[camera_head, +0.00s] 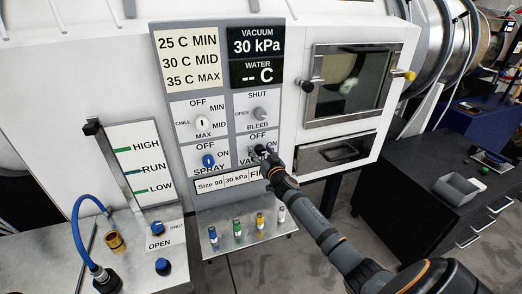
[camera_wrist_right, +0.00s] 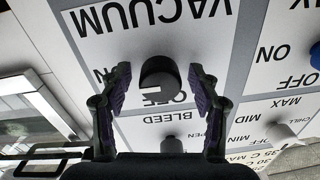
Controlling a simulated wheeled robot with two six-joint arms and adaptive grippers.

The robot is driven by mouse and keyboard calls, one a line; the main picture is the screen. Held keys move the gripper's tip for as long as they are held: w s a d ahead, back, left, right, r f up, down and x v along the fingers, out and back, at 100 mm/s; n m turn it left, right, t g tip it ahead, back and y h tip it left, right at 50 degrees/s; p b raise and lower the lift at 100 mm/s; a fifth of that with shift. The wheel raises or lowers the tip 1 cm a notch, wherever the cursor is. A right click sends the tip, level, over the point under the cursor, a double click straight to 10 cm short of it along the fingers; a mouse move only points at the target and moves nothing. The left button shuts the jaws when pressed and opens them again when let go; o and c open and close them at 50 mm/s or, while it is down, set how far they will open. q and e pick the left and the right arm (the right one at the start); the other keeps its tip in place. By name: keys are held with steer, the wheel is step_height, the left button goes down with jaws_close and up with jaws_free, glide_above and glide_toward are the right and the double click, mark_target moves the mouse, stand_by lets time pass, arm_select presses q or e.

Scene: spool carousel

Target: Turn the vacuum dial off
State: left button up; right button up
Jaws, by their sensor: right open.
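The vacuum dial is a dark round knob (camera_wrist_right: 160,78) on a white plate marked VACUUM, OFF and ON. The wrist view shows it upside down, with OFF below the knob and ON to its left. In the head view my right gripper (camera_head: 263,152) is at this plate and mostly covers the dial. In the right wrist view my right gripper (camera_wrist_right: 160,100) is open, one finger on each side of the knob, with gaps visible between. I cannot tell which way the knob points. The vacuum display (camera_head: 256,43) reads 30 kPa. My left gripper is not in view.
The spray dial (camera_head: 208,161) is close left of the vacuum plate, and the bleed knob (camera_head: 260,113) is just above it. A windowed door (camera_head: 346,84) with a handle is to the right. Small coloured vials (camera_head: 238,229) stand on a shelf below.

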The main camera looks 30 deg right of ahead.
steer(key=shift+c, duration=0.2)
steer(key=c, duration=1.1)
steer(key=shift+c, duration=0.2)
steer(key=shift+n, duration=0.4)
steer(key=n, duration=0.3)
steer(key=shift+n, duration=0.4)
steer(key=n+p, duration=0.1)
steer(key=n, duration=0.3)
steer(key=n+p, duration=0.1)
steer(key=n, duration=0.3)
steer(key=shift+n, duration=0.4)
steer(key=n, duration=0.4)
steer(key=shift+p, duration=0.35)
steer(key=shift+f+g, duration=0.1)
steer(key=shift+g, duration=0.2)
